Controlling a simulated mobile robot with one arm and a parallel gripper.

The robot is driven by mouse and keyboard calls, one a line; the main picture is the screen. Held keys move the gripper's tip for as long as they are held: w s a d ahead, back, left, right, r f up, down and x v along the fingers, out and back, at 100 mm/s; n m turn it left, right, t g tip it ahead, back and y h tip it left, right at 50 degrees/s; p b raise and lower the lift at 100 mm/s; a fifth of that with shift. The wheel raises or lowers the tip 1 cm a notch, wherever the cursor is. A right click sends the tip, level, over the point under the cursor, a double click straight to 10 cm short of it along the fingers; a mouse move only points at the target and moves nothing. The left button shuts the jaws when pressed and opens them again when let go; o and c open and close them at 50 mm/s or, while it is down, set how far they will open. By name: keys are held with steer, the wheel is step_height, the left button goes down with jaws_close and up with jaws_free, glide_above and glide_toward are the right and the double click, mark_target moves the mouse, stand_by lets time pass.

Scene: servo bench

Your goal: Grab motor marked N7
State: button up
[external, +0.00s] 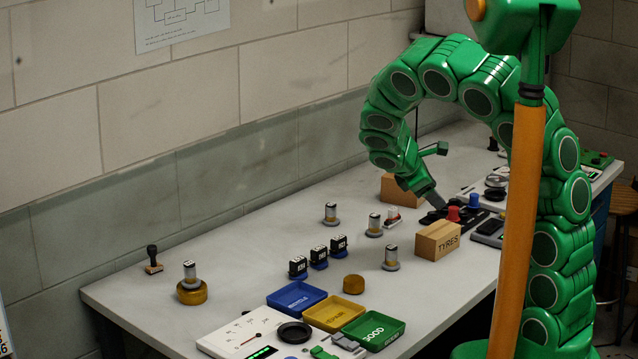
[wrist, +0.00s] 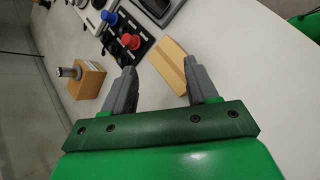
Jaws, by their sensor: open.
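Several small upright silver-and-tan cylinders on grey round bases, which look like motors, stand on the bench; three are near the middle: the back one (external: 331,213), the middle one (external: 375,225) and the front one (external: 391,257). Another cylinder (external: 190,272) stands on a brass disc at the left. Three black blocks (external: 318,257) with white markings stand in a row. I cannot read N7 on any of these. My gripper (external: 434,201) is open and empty above the bench, right of the cylinders; its spread fingers (wrist: 158,88) also show in the wrist view.
Another wooden box (external: 401,190) stands behind. Red (wrist: 130,41) and blue (wrist: 109,19) knobs are close. Blue (external: 296,297), yellow (external: 334,314) and green (external: 373,330) trays sit at the front.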

mark_target(395, 253)
steer(key=s+a+f+n+t, duration=0.1)
steer(key=s+a+f+n, duration=0.2)
steer(key=a, duration=0.2)
steer(key=s+a+f+n+t+h, duration=0.1)
steer(key=s+a+f+n+t, duration=0.1)
steer(key=s+a+f+n, duration=0.1)
steer(key=s+a+f+n+t, duration=0.2)
steer(key=s+a+f+n, duration=0.1)
steer(key=a, duration=0.4)
steer(key=shift+s+a+f, duration=0.2)
steer(key=shift+s+f, duration=0.5)
steer(key=shift+s, duration=0.1)
steer(key=shift+r+x, duration=0.15)
steer(key=shift+x, duration=2.8)
steer(key=shift+r+x, duration=0.15)
steer(key=shift+x, duration=2.85)
steer(key=shift+w, duration=0.1)
steer(key=c, duration=1.1)
steer(key=shift+r, duration=0.1)
